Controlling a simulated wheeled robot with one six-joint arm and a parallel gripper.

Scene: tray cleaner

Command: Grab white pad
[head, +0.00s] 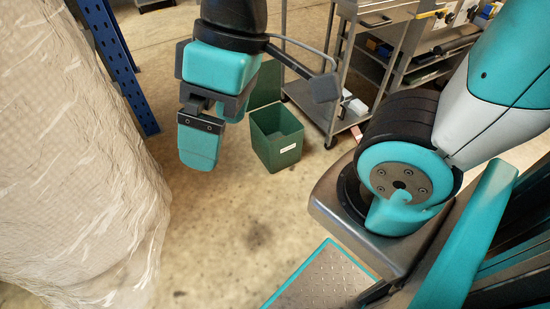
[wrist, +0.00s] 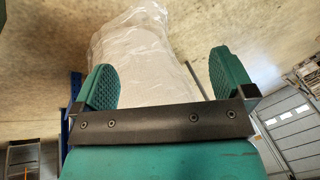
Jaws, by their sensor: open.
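My gripper (head: 216,132) hangs in the upper middle of the head view, pointing down, with teal fingers. In the wrist view my gripper (wrist: 161,75) has its two ribbed fingers wide apart with nothing held between them. A small white flat item (head: 355,105) lies on a lower shelf of the metal cart, right of my gripper and well apart from it. It may be the white pad, but it is too small to tell. No white pad shows clearly in the wrist view.
A large plastic-wrapped bulk (head: 70,160) fills the left side and shows beyond the fingers in the wrist view (wrist: 140,50). A green open bin (head: 277,150) stands on the floor near the metal cart (head: 334,75). A blue rack post (head: 118,65) stands behind.

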